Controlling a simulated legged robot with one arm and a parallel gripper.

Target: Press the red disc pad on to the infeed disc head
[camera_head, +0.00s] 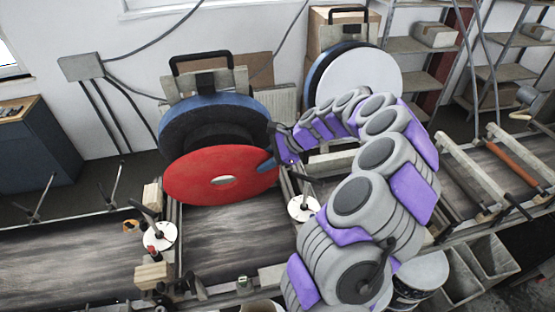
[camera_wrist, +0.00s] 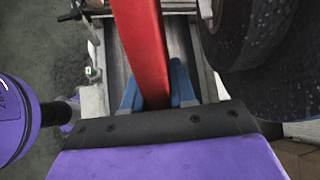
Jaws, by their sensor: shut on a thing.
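The red disc pad (camera_head: 192,183) is a large flat disc with a hole at its centre. My gripper (camera_head: 268,163) is shut on its right edge. In the wrist view the pad (camera_wrist: 143,45) shows edge-on between the blue fingers of my gripper (camera_wrist: 156,92). A disc head (camera_head: 190,123) with a blue rim and dark centre stands behind and above the pad, which covers its lower part. In the wrist view the dark head (camera_wrist: 250,45) is at the right, with a gap between it and the pad. The pad and the head are not aligned.
A second disc head with a white pad (camera_head: 362,82) stands behind at right. The grey conveyor bed (camera_head: 225,240) runs below, with wooden blocks (camera_head: 153,273) and white round plates (camera_head: 158,236) along its frame. Shelves (camera_head: 420,90) stand at back right.

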